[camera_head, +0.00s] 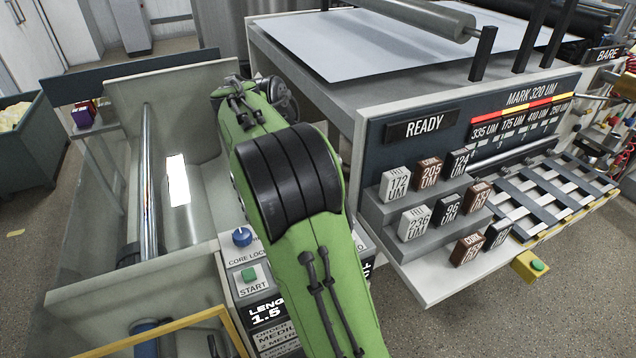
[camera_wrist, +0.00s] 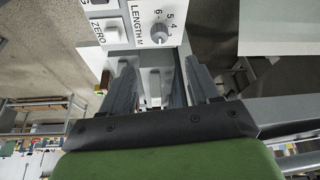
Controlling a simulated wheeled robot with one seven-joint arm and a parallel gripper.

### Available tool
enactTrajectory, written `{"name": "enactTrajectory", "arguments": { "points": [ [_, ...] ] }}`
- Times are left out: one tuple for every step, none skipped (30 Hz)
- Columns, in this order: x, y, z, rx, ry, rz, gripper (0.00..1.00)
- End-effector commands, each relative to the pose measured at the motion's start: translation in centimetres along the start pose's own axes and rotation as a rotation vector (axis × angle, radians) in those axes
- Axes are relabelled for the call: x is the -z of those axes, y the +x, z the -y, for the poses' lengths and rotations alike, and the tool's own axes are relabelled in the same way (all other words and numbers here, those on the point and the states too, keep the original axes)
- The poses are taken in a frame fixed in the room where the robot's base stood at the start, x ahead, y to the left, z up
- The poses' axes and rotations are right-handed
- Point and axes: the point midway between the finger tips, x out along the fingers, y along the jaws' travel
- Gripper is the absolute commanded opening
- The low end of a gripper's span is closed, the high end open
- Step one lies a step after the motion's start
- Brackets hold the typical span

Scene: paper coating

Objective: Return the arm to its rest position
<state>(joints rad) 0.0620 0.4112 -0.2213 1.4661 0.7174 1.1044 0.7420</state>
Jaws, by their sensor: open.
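My green arm (camera_head: 330,270) crosses the middle of the head view, rising from the bottom edge and bending at a black joint. My gripper (camera_wrist: 160,70) shows in the wrist view with its two grey fingers apart and nothing seen between them. Beyond the fingers is a light control panel with a LENGTH M knob (camera_wrist: 158,33) and a ZERO button (camera_wrist: 108,31). In the head view the fingers cannot be made out behind the arm.
Left of my arm is an open bin-like machine bay with a shiny roller (camera_head: 149,185). A blue CORE LOCK knob (camera_head: 242,237) and a green START button (camera_head: 249,274) lie close beside the arm. To the right, a READY display (camera_head: 422,125) stands above steps holding several labelled blocks (camera_head: 395,185).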

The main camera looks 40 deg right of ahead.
Motion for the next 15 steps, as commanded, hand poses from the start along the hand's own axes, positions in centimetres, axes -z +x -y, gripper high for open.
{"name": "enactTrajectory", "arguments": {
  "points": [
    [0.1, -1.5, 0.1, 0.003, -0.002, 0.000, 0.61],
    [0.1, -2.0, 0.1, 0.002, 0.000, -0.001, 0.61],
    [0.1, -2.5, 0.1, 0.001, -0.002, 0.000, 0.61],
    [0.1, -2.7, 0.0, 0.000, -0.002, 0.000, 0.61],
    [0.1, -2.9, 0.0, 0.000, -0.001, 0.000, 0.61],
    [0.1, -3.1, 0.0, 0.000, 0.001, 0.000, 0.61],
    [0.1, -3.2, 0.0, 0.000, 0.001, 0.000, 0.61],
    [0.1, -3.2, 0.0, 0.000, 0.001, 0.000, 0.61],
    [0.0, -3.1, 0.0, 0.000, 0.001, 0.000, 0.61],
    [0.0, -3.1, 0.0, -0.001, 0.001, 0.000, 0.61],
    [0.0, -3.1, 0.0, -0.001, 0.001, 0.000, 0.61],
    [0.0, -3.0, 0.0, -0.001, 0.001, 0.000, 0.61],
    [0.0, -3.0, 0.0, -0.001, 0.001, 0.000, 0.61],
    [0.0, -3.0, 0.0, -0.001, 0.001, 0.000, 0.61],
    [0.0, -3.0, 0.0, -0.001, 0.001, 0.000, 0.61]
  ]
}}
